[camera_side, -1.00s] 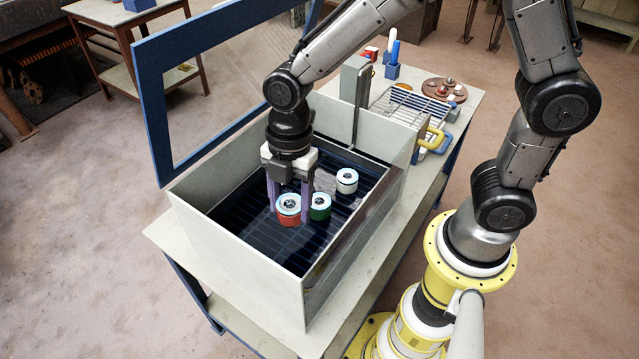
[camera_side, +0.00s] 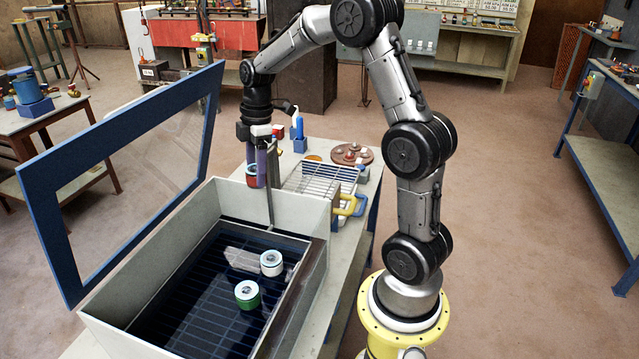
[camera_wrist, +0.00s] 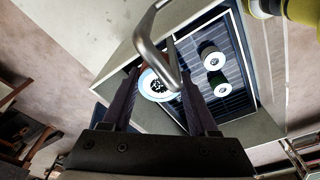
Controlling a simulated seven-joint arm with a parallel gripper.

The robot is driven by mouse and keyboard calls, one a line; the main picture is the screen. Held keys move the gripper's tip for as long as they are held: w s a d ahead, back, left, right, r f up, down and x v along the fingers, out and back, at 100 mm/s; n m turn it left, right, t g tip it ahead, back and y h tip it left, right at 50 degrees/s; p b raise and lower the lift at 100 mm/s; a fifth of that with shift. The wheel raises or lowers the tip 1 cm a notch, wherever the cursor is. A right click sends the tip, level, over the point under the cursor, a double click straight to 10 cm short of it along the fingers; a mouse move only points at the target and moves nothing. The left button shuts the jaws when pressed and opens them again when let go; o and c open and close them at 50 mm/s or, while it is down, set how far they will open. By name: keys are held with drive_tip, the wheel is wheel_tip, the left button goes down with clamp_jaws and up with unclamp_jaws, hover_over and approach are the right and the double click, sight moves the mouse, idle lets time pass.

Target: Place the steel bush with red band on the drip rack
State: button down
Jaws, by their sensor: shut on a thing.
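My gripper (camera_side: 261,182) is shut on the steel bush with red band (camera_side: 252,180) and holds it in the air over the far end of the grey tank. In the wrist view the bush (camera_wrist: 157,84) shows its pale round end between my fingers, partly covered by a bent metal rod. The drip rack (camera_side: 312,178), a wire rack, sits on the bench just beyond the tank, to the right of my gripper. I see nothing lying on its wires.
A green-banded bush (camera_side: 247,294) and a white-grey bush (camera_side: 271,263) stand on the grid inside the tank (camera_side: 318,265). An upright metal rod (camera_side: 269,200) rises close to my gripper. A yellow handle (camera_side: 348,205) and a brown round tray (camera_side: 352,154) are near the rack.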

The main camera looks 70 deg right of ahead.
drive_tip(key=s+d+f+m, duration=0.1)
drive_tip(key=d+m, duration=0.2)
drive_tip(key=d, duration=0.6)
drive_tip(key=m, duration=0.4)
hover_over(312, 193)
wheel_tip(312, 193, down, 7)
drive_tip(key=shift+t+h, duration=0.3)
drive_tip(key=f, duration=0.4)
drive_tip(key=shift+s+d+f, duration=0.15)
drive_tip(key=shift+s+d, duration=0.05)
drive_tip(key=shift+f, duration=2.75)
drive_tip(key=shift+f, duration=0.1)
drive_tip(key=shift+c, duration=0.8)
unclamp_jaws()
drive_tip(key=shift+f, duration=0.1)
